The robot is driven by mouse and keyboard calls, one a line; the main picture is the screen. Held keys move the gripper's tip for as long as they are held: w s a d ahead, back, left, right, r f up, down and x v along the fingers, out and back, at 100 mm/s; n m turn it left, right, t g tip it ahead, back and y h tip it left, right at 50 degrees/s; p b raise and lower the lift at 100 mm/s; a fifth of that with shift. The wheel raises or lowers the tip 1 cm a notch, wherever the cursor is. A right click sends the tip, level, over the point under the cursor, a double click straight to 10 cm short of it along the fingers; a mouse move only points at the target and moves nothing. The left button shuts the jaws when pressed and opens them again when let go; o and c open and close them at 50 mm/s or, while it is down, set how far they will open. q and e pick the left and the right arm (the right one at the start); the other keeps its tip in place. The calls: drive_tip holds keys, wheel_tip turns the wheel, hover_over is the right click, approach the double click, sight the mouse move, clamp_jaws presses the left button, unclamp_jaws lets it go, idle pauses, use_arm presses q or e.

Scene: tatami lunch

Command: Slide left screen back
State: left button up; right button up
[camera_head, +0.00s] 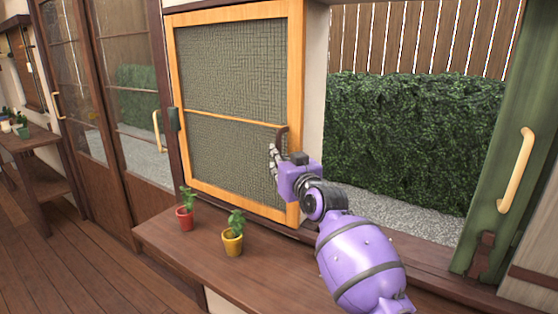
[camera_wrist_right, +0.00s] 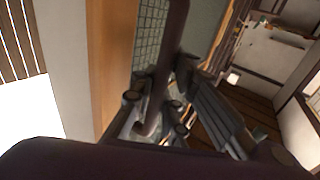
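The left screen (camera_head: 225,75) has a light orange wooden frame and grey-green mesh, and it fills the left of the window opening. Its dark curved handle (camera_head: 282,132) is on the right stile. My purple right gripper (camera_head: 276,155) is at this handle, in front of the right stile. In the right wrist view the dark handle bar (camera_wrist_right: 176,35) runs down between the fingers of the right gripper (camera_wrist_right: 160,100). The fingers lie around or against the bar; I cannot tell whether they grip it. My left gripper is out of view.
A red pot (camera_head: 185,218) and a yellow pot (camera_head: 232,242) with plants stand on the wooden ledge (camera_head: 170,240) below the screen. The opening right of the screen shows a hedge (camera_head: 400,140). A green panel (camera_head: 500,150) with a light handle stands at the right.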

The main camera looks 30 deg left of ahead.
drive_tip(key=shift+o, duration=0.8)
drive_tip(key=shift+s+a+f, duration=0.1)
drive_tip(key=shift+s+a, duration=0.1)
drive_tip(key=shift+s, duration=0.1)
drive_tip(key=shift+w+d, duration=0.1)
drive_tip(key=shift+w, duration=0.1)
drive_tip(key=shift+d, duration=0.1)
drive_tip(key=v, duration=1.2)
